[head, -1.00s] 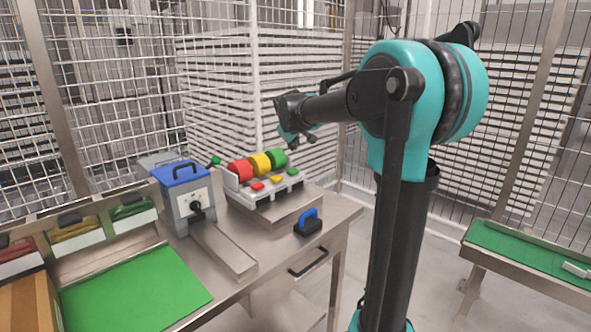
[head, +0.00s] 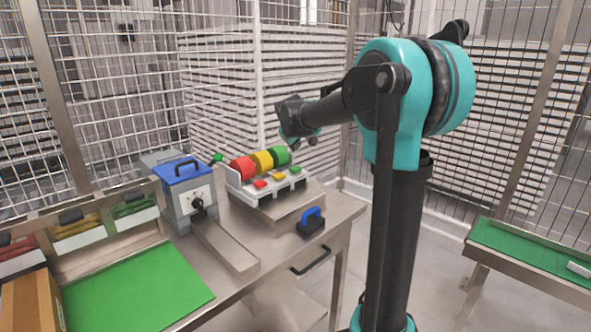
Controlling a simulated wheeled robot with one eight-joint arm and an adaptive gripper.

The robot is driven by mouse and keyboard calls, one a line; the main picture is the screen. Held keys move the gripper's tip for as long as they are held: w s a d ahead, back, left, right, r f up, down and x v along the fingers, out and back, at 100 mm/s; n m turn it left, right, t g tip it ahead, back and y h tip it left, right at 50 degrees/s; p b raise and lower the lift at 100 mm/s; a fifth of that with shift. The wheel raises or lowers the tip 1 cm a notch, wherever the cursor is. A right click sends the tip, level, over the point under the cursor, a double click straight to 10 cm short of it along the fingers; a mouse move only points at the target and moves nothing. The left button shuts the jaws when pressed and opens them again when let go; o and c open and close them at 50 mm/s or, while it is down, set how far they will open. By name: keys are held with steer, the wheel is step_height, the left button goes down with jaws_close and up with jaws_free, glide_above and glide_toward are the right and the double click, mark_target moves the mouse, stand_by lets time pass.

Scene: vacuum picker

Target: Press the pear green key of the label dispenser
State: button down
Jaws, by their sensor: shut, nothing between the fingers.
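The label dispenser (head: 238,186) is a white unit on the steel bench. It holds a red, a yellow and a green roll in a row. In front of the rolls are a red key (head: 261,184), a yellow key (head: 279,177) and a green key (head: 296,169), the one at the right end. My gripper (head: 300,144) is shut and empty. It hangs in the air above and behind the green key in the picture, apart from it. Its fingers are small and partly hidden by the wrist.
A blue-topped grey box (head: 183,178) with a black knob and a chute stands left of the dispenser. A blue-handled black object (head: 311,222) sits near the bench's front edge. A green mat (head: 135,288) lies front left. Wire mesh fencing stands behind the bench.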

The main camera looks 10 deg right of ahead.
mark_target(295, 169)
steer(key=shift+f, duration=2.5)
steer(key=shift+f, duration=0.2)
steer(key=shift+f, duration=0.2)
steer(key=shift+f, duration=0.5)
steer(key=shift+r, duration=0.15)
stand_by(0.4)
steer(key=shift+r, duration=0.75)
steer(key=shift+r, duration=2.55)
